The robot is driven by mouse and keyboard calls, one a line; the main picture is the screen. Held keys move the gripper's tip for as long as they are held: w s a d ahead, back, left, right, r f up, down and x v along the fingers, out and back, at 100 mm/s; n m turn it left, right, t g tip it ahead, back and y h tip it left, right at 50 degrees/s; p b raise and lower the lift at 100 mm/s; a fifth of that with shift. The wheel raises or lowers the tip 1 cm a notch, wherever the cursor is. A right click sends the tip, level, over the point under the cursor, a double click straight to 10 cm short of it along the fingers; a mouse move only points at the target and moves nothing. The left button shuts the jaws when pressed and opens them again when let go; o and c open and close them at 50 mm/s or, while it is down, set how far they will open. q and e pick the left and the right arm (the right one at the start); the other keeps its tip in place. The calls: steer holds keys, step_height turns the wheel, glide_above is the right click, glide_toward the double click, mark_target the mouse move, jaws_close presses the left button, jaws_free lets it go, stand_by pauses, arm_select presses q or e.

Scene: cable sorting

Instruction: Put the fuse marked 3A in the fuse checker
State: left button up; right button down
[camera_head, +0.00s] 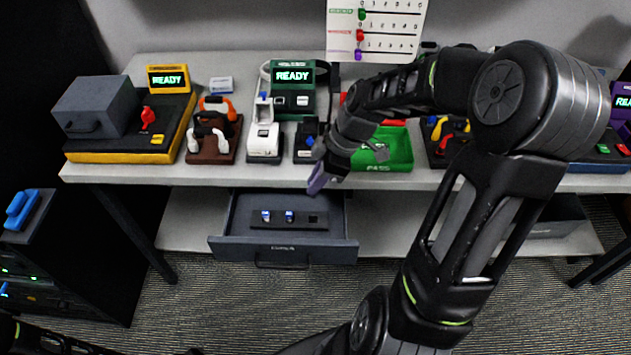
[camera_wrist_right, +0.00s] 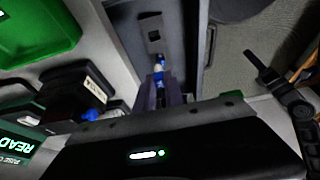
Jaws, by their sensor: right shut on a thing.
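My right gripper (camera_head: 318,182) hangs over the back right of an open drawer (camera_head: 345,248). It also shows in the right wrist view (camera_wrist_right: 160,92), shut on a small white and blue fuse (camera_wrist_right: 158,72); its marking cannot be read. In the drawer a dark rack (camera_head: 275,225) has two blue and white fuses, a left one (camera_head: 266,215) and a right one (camera_head: 289,216), and an empty slot at its right. The green device with a READY screen (camera_head: 292,77), apparently the fuse checker, stands on the table behind the drawer. Only a dark part of my left arm shows at bottom left.
A green PASS tray (camera_head: 394,160) is right of my gripper. A white device (camera_head: 264,140) and a small black device (camera_head: 306,150) stand before the green device. A brown holder (camera_head: 214,150) and a yellow-based device (camera_head: 115,150) are left. My right forearm covers the table's right middle.

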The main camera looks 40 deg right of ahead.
steer(key=shift+r, duration=0.55)
steer(key=shift+w+a+f, duration=0.1)
steer(key=shift+w+a, duration=0.05)
steer(key=shift+a, duration=0.05)
steer(key=w+a+r+m+t+h, duration=0.2)
steer(key=w+a+m+h, duration=0.1)
steer(key=w+a+m, duration=0.7)
steer(key=shift+w+a+r+m+h, duration=0.2)
steer(key=shift+a+m+h, duration=0.1)
steer(key=shift+a, duration=0.85)
